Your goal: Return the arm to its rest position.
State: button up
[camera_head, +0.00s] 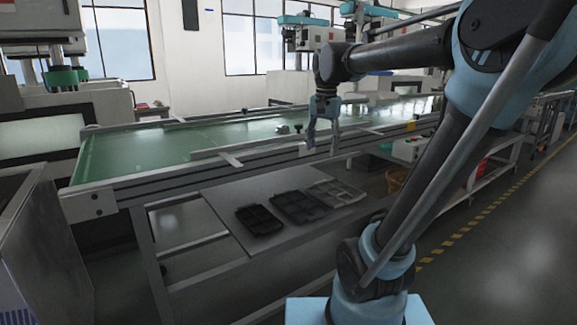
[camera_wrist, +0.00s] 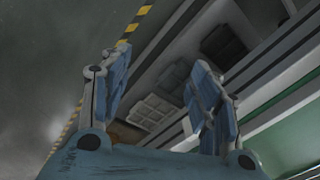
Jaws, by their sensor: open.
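My arm reaches up from its light blue base at the lower right of the head view, bends at a high elbow and stretches left toward the conveyor. My gripper (camera_head: 322,145) hangs down at the near edge of the green conveyor (camera_head: 160,155). In the wrist view my gripper (camera_wrist: 160,95) shows two blue finger pads standing wide apart with nothing between them. The gripper is open and empty. Whether its fingertips touch the conveyor's rail cannot be told.
A lower shelf (camera_head: 215,205) under the conveyor holds a black tray (camera_head: 258,220), a dark tray (camera_head: 299,206) and a grey tray (camera_head: 336,192). A metal cabinet (camera_head: 40,250) stands at left. Open floor (camera_head: 500,260) with a yellow-black line lies at right.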

jog(key=s+d+f+n, duration=0.3)
jog(key=s+f, duration=0.5)
jog(key=f, duration=0.3)
jog(key=s+d+f+n+t, duration=0.1)
jog(key=s+d+f+n, duration=0.2)
jog(key=s+f, duration=0.6)
notch_tip(320, 180, down, 3)
jog(key=shift+s+d+f, duration=0.1)
jog(key=shift+s+d, duration=0.15)
jog(key=shift+d, duration=0.85)
jog(key=shift+w+f, duration=0.2)
jog(key=shift+w, duration=0.3)
jog(key=shift+c, duration=0.5)
